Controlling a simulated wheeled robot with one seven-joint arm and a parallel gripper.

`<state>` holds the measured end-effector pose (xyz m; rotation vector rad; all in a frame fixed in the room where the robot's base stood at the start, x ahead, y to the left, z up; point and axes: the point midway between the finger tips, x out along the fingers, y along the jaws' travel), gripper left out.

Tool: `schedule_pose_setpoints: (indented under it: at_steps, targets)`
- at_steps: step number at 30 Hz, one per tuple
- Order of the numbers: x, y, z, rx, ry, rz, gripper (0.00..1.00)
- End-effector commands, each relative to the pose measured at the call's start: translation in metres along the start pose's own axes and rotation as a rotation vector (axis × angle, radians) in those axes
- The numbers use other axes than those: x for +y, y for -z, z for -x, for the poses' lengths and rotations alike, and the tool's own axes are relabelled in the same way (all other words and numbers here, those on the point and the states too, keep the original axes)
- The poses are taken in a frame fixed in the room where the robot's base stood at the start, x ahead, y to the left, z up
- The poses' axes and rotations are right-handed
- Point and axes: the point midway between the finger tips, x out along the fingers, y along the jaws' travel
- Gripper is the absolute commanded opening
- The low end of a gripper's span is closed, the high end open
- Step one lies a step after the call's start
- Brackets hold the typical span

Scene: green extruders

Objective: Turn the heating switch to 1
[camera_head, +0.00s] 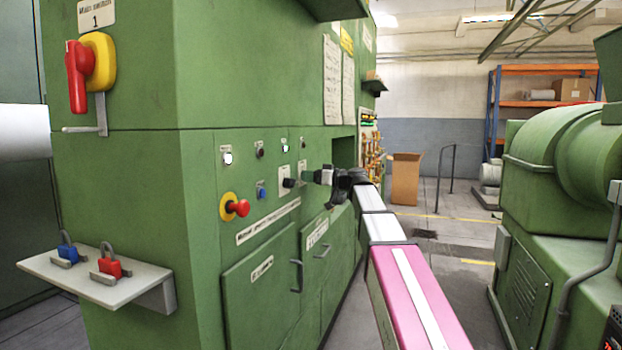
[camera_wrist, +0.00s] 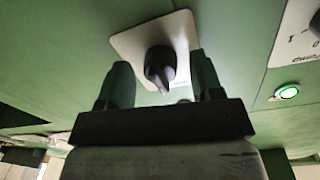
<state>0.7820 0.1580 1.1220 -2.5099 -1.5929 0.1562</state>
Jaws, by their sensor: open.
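A black rotary knob (camera_wrist: 160,66) on a light square plate (camera_wrist: 125,42) is mounted on the green cabinet. In the wrist view my gripper (camera_wrist: 162,85) is open, with one finger on each side of the knob and a gap on both sides. No label shows on this plate. In the head view my gripper (camera_head: 322,176) is at the control panel, in front of a switch plate (camera_head: 303,174) that it partly hides. Another black knob on a plate (camera_head: 288,183) is just left of it. I cannot read which switch is the heating one.
A red-and-yellow main switch (camera_head: 82,75), a red emergency button (camera_head: 240,208) and a shelf with padlocks (camera_head: 105,283) are on the left.

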Motion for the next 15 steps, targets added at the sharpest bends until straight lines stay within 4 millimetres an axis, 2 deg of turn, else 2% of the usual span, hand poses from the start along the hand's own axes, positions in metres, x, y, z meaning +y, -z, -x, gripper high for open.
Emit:
schedule_pose_setpoints:
  at_steps: [2, 5, 6, 7, 15]
  targets:
    - [0.0000, -0.0001, 0.0002, 0.000, 0.000, 0.000, 0.60]
    - [0.0000, -0.0001, 0.0003, 0.000, 0.000, 0.000, 0.31]
    - [0.0000, -0.0001, 0.0003, 0.000, 0.000, 0.000, 0.18]
    - [0.0000, -0.0001, 0.0003, 0.000, 0.000, 0.000, 0.10]
    - [0.0000, -0.0001, 0.0004, -0.001, 0.000, -0.012, 0.11]
